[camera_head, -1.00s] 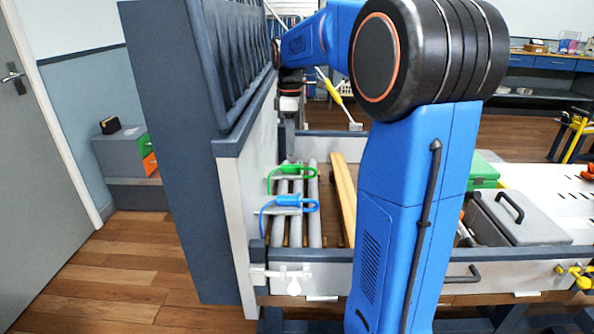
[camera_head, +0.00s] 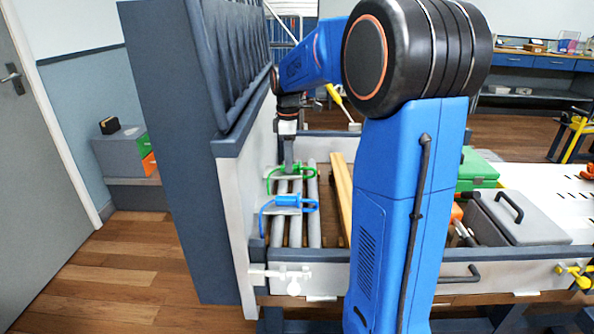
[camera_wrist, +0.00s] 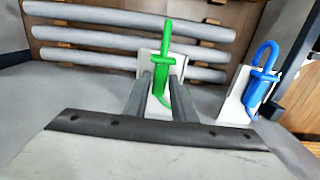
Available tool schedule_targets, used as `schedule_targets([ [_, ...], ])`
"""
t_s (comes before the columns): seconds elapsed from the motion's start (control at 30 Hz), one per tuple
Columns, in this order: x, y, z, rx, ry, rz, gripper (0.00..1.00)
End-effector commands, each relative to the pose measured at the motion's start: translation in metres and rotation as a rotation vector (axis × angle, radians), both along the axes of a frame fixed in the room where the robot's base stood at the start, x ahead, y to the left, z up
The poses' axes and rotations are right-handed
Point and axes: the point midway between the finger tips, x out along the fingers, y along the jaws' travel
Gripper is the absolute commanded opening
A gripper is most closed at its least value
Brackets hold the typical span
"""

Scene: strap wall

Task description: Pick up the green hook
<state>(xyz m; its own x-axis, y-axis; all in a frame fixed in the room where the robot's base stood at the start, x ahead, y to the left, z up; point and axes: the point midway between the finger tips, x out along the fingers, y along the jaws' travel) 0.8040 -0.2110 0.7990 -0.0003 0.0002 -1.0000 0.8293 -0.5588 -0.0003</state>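The green hook (camera_head: 305,171) sits on a pale plate by the grey tubes, just beyond the blue hook (camera_head: 291,201). My gripper (camera_head: 289,165) is down at the green hook in the head view. In the wrist view the green hook (camera_wrist: 163,60) stands between my two dark fingers (camera_wrist: 162,82), one on each side of its lower body. The fingers are apart; a narrow gap seems to show beside the hook, so I see no grip on it. The blue hook (camera_wrist: 262,80) is to the right there.
Grey tubes (camera_head: 314,215) lie in the tray beside the dark panel wall (camera_head: 165,150). A wooden beam (camera_head: 343,195) lies right of them. A green box (camera_head: 478,168) and a grey lidded bin (camera_head: 525,219) stand farther right.

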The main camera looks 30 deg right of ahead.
Motion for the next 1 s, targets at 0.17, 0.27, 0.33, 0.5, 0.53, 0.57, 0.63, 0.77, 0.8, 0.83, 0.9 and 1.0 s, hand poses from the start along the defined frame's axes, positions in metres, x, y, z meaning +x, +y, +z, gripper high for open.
schedule_targets([
  [0.17,0.0,0.0,0.0,0.0,0.0,0.0,0.0],
  [0.27,0.0,0.0,0.0,0.0,0.0,0.0,0.0],
  [0.33,0.0,0.0,0.0,0.0,0.0,0.0,0.0],
  [0.5,0.001,0.0,0.01,-0.001,-0.003,0.0,0.0],
  [0.53,0.001,0.0,0.013,-0.001,-0.003,0.0,0.0],
  [0.57,0.001,0.0,0.018,-0.001,-0.003,0.0,0.0],
  [0.63,0.001,0.0,0.03,-0.001,-0.004,0.0,0.0],
  [0.77,0.001,0.0,0.054,-0.001,-0.004,0.0,0.0],
  [0.8,0.001,0.0,0.061,-0.001,-0.004,0.0,0.0],
  [0.83,0.001,0.0,0.066,0.0,-0.002,0.0,0.0],
  [0.9,0.001,0.0,0.077,-0.001,-0.003,0.0,0.0],
  [1.0,0.001,0.0,0.09,0.0,-0.002,0.0,0.0],
])
